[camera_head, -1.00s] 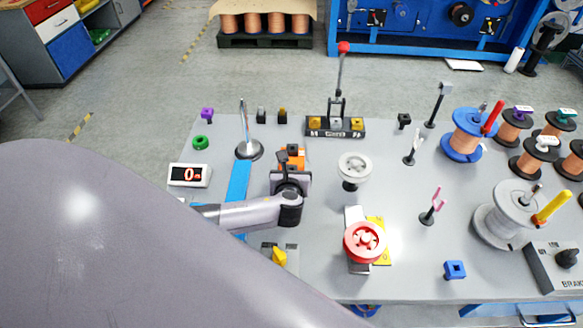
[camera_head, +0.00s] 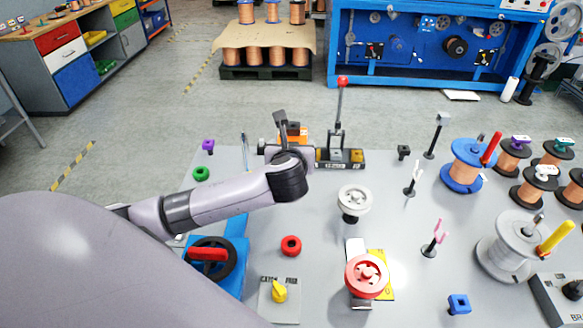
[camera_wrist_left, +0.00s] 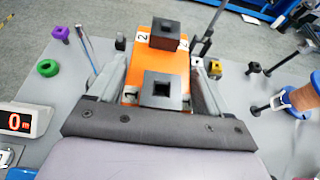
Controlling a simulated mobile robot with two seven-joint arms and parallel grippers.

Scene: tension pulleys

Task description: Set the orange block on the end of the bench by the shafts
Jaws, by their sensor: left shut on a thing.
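The orange block (camera_wrist_left: 131,88) lies between the fingers of my left gripper (camera_wrist_left: 158,80) in the left wrist view. In the head view the orange block (camera_head: 293,130) shows at the bench's far edge, partly hidden by my left gripper (camera_head: 290,142), just left of the lever stand (camera_head: 340,160). Whether it touches the bench cannot be told. The grey bench (camera_head: 320,215) spans the middle. My right gripper is not in view.
A red-knobbed lever (camera_head: 342,95) rises close to the block's right. A thin metal rod (camera_head: 245,150) stands to its left. Purple (camera_head: 208,145) and green (camera_head: 201,173) pieces lie at the far left corner. White (camera_head: 354,201) and red (camera_head: 366,276) pulleys stand nearer.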

